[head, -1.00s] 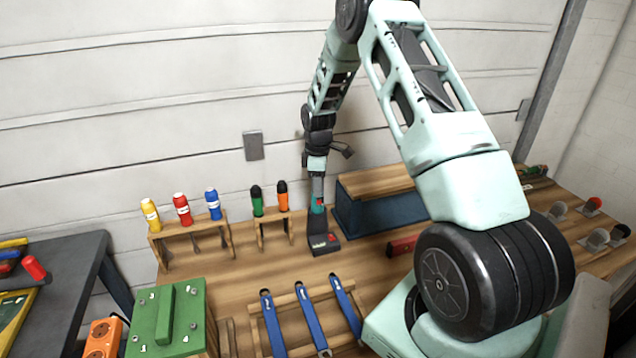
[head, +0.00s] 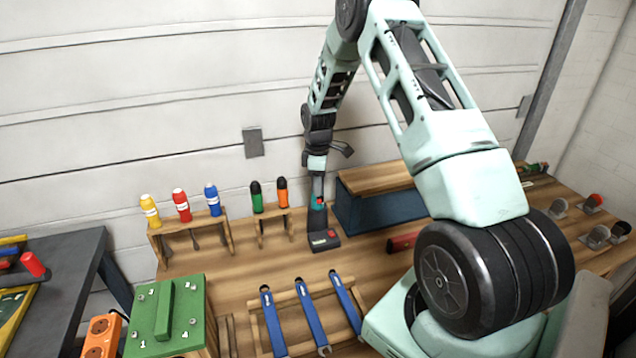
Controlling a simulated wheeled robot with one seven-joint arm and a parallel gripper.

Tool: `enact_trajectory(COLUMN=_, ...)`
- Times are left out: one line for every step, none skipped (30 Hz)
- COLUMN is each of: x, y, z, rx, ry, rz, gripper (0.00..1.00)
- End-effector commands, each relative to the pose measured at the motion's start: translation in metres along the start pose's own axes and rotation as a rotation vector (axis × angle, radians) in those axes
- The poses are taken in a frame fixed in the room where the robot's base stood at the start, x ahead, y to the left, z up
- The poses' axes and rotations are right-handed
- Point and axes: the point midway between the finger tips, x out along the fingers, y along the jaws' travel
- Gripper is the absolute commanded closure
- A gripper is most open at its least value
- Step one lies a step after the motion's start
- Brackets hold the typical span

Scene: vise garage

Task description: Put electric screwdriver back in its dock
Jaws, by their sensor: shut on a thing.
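The electric screwdriver (head: 319,198) is teal, black and red and stands roughly upright at the middle of the workbench. My gripper (head: 317,175) comes down on it from above and is shut on its upper part. The fingers are small and partly hard to make out. Directly below is the black dock (head: 325,240), a block with a red spot on its low foot, standing on the bench. The screwdriver's lower end meets or overlaps the dock's upright part. I cannot tell whether it is fully seated.
A small rack (head: 272,222) with green and orange screwdrivers stands close left of the dock. A blue box (head: 375,212) with a wooden top stands close right. Blue wrenches (head: 308,318) lie on a rack in front. A red block (head: 403,242) lies to the right.

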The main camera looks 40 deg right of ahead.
Motion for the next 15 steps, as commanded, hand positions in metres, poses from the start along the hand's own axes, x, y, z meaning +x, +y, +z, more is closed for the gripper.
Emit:
enact_trajectory(x=0.0006, y=0.0005, z=-0.0002, rx=0.000, ry=0.001, rz=0.001, gripper=0.89)
enact_trajectory(x=0.0010, y=0.0005, z=-0.0002, rx=0.000, ry=0.001, rz=0.001, gripper=0.89)
enact_trajectory(x=0.0016, y=0.0005, z=-0.0002, rx=0.000, ry=0.001, rz=0.001, gripper=0.89)
enact_trajectory(x=0.0020, y=0.0005, z=-0.0002, rx=0.000, ry=0.001, rz=0.001, gripper=0.89)
enact_trajectory(x=0.0024, y=0.0005, z=-0.0002, rx=0.000, ry=0.001, rz=0.001, gripper=0.89)
enact_trajectory(x=0.0030, y=0.0005, z=-0.0002, rx=0.000, ry=0.001, rz=0.001, gripper=0.89)
enact_trajectory(x=0.0034, y=0.0005, z=-0.0001, rx=0.000, ry=0.001, rz=0.001, gripper=0.89)
enact_trajectory(x=0.0038, y=0.0005, z=-0.0002, rx=0.000, ry=0.001, rz=0.001, gripper=0.89)
enact_trajectory(x=0.0042, y=0.0005, z=-0.0002, rx=0.000, ry=0.001, rz=0.001, gripper=0.89)
enact_trajectory(x=0.0044, y=0.0005, z=-0.0002, rx=0.000, ry=0.001, rz=0.001, gripper=0.89)
enact_trajectory(x=0.0046, y=0.0005, z=-0.0002, rx=0.000, ry=0.001, rz=0.001, gripper=0.89)
enact_trajectory(x=0.0046, y=0.0005, z=-0.0002, rx=0.000, ry=0.001, rz=0.001, gripper=0.89)
enact_trajectory(x=0.0046, y=0.0005, z=-0.0002, rx=0.000, ry=0.001, rz=0.001, gripper=0.89)
enact_trajectory(x=0.0045, y=0.0005, z=-0.0002, rx=0.000, ry=0.001, rz=0.001, gripper=0.89)
enact_trajectory(x=0.0045, y=0.0005, z=-0.0002, rx=0.000, ry=0.001, rz=0.001, gripper=0.89)
